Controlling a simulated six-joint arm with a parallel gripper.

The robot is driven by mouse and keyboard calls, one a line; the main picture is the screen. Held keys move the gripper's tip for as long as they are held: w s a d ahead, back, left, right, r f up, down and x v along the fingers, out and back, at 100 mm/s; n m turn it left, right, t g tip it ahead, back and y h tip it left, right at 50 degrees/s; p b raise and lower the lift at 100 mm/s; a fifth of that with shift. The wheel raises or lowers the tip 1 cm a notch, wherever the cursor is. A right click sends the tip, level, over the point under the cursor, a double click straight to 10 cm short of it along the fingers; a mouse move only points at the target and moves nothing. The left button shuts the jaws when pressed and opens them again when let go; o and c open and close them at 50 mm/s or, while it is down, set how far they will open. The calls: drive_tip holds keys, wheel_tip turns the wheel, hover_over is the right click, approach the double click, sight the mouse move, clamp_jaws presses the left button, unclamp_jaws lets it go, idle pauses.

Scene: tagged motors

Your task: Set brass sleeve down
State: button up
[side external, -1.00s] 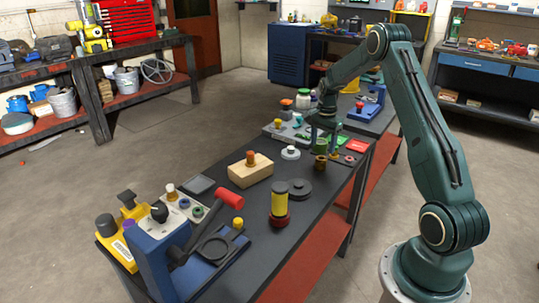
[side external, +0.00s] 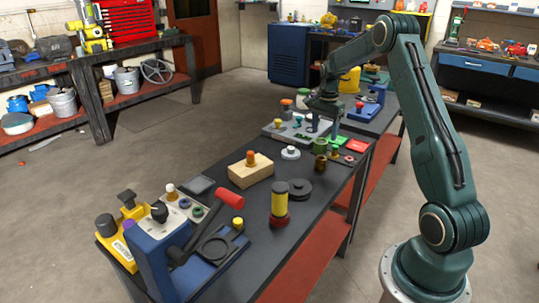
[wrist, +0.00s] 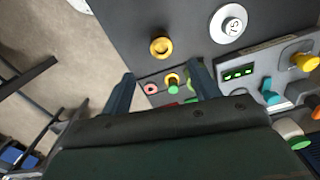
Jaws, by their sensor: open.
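The brass sleeve (side external: 320,163) stands upright on the dark bench near its right edge. In the wrist view it shows from above as a gold ring (wrist: 161,55), beyond my fingertips and clear of them. My gripper (side external: 326,130) is above the bench, farther back than the sleeve and not touching it. In the wrist view its two fingers (wrist: 162,82) are spread wide with nothing held between them.
A grey disc marked 75 (side external: 290,153) and a wooden block (side external: 250,170) stand left. A grey fixture panel (wrist: 260,75) shows at right in the wrist view.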

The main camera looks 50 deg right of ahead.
drive_tip(key=s+a+r+n+t+h, duration=0.15)
drive_tip(key=a+r+n, duration=0.25)
drive_tip(key=a+r, duration=0.5)
drive_tip(key=s+a+r+n+t+y, duration=0.1)
drive_tip(key=s+a+r+n, duration=0.3)
drive_tip(key=a+r, duration=0.6)
drive_tip(key=s+a+f+n+t, duration=0.1)
drive_tip(key=s+a+n+t, duration=0.2)
drive_tip(key=s+a+n, duration=0.8)
drive_tip(key=shift+s+a+f+n, duration=0.2)
drive_tip(key=shift+s+a+n, duration=0.2)
drive_tip(key=shift+s+a, duration=2.65)
